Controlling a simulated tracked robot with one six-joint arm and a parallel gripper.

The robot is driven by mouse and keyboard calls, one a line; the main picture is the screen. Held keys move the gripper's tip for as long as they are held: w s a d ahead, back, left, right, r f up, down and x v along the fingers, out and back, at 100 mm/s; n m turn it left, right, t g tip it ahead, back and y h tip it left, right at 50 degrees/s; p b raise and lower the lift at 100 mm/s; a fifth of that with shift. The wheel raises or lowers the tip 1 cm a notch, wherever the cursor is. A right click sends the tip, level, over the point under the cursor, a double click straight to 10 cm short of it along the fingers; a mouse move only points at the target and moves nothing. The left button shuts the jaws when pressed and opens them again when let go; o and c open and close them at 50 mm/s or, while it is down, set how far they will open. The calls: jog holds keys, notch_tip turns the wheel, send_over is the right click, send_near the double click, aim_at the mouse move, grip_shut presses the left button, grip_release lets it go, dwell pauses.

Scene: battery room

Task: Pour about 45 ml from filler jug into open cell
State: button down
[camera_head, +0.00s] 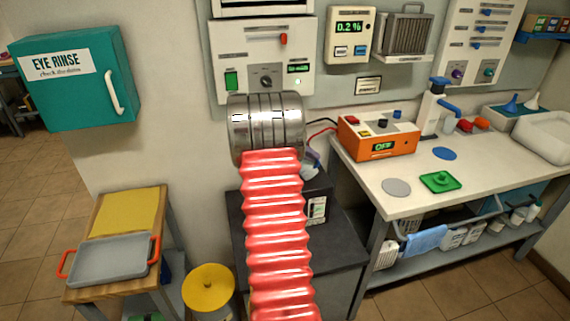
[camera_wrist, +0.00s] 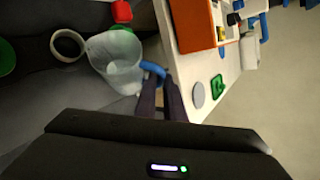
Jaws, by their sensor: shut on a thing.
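The filler jug (camera_wrist: 117,58) is translucent with a blue handle (camera_wrist: 152,70). My gripper (camera_wrist: 159,86) is shut on that handle in the wrist view. The jug hangs over a dark surface, and its tilt and liquid level are hard to tell. A pale round ring (camera_wrist: 68,45), which looks like the open cell's mouth, lies just left of the jug, apart from it in the picture. In the head view my red arm hides the gripper and most of the jug; a pale bit of the jug (camera_head: 311,169) shows beside the arm, above the dark battery case (camera_head: 318,239).
A red cap (camera_wrist: 122,11) and a green cap (camera_wrist: 7,56) sit near the ring. The white bench (camera_head: 415,173) at right carries an orange device (camera_head: 378,137), a grey disc (camera_head: 396,187) and a green piece (camera_head: 442,181). A tray (camera_head: 110,262) lies at left.

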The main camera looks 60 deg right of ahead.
jog(key=shift+s, duration=0.15)
jog(key=s+f+m+t+p, duration=0.2)
jog(key=s+f+m+t, duration=0.1)
jog(key=s+t, duration=0.3)
jog(key=shift+d, duration=0.25)
dwell(1.0)
jog(key=shift+s+f+t+p, duration=0.1)
jog(key=shift+f+t+p, duration=0.2)
jog(key=shift+t+p, duration=0.2)
dwell(0.7)
